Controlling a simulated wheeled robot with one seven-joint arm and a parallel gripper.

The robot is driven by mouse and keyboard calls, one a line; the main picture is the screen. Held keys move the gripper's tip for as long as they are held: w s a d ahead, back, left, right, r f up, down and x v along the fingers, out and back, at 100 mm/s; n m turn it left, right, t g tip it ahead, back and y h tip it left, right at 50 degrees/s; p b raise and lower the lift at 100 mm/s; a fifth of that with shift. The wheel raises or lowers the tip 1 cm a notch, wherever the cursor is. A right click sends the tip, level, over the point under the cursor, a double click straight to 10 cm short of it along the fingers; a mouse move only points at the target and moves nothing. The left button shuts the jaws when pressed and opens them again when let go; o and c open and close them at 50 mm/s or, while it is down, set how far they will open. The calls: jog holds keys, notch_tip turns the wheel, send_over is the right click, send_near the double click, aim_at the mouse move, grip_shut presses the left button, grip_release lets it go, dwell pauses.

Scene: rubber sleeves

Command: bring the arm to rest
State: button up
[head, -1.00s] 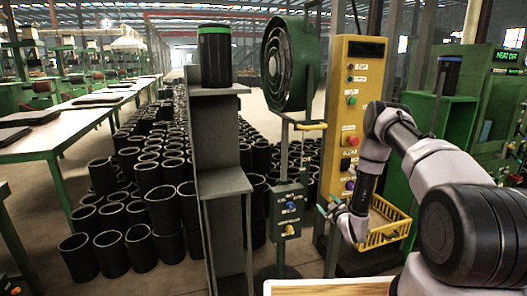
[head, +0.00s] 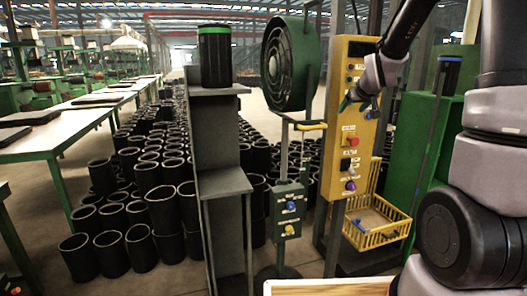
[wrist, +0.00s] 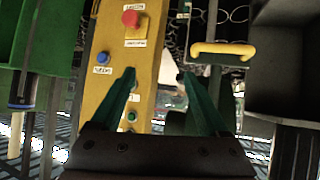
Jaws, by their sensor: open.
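My gripper (head: 356,105) is raised in front of the upper part of the yellow control panel (head: 338,190) in the head view. Its green fingers are apart with nothing between them. In the wrist view my gripper (wrist: 156,76) also shows open and empty, with the yellow panel (wrist: 145,75) behind the left finger. My arm is bent, with its upper links rising along the right side of the head view and partly out of the picture. I cannot tell the exact gap between gripper and panel.
A yellow basket (head: 377,240) is low beside the panel. A green fan (head: 288,62) and a grey stand with a black cylinder (head: 215,57) are to the left. Many black sleeves (head: 165,208) stand on the floor. A yellow handle (wrist: 222,49) shows right of the fingers.

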jog(key=s+a+r+m+g, duration=0.1)
jog(key=s+r, duration=0.1)
jog(key=s, duration=0.8)
jog(key=s+a+r+m+g+y, duration=0.1)
jog(key=s+a+r+m, duration=0.1)
jog(key=s, duration=0.9)
jog(key=s+a+r+m+g+y, duration=0.1)
jog(key=s+r, duration=0.3)
jog(key=s, duration=0.7)
jog(key=shift+s+a+m+g, duration=0.15)
jog(key=shift+a+m+g, duration=0.2)
jog(key=shift+a, duration=0.3)
jog(key=shift+r, duration=0.1)
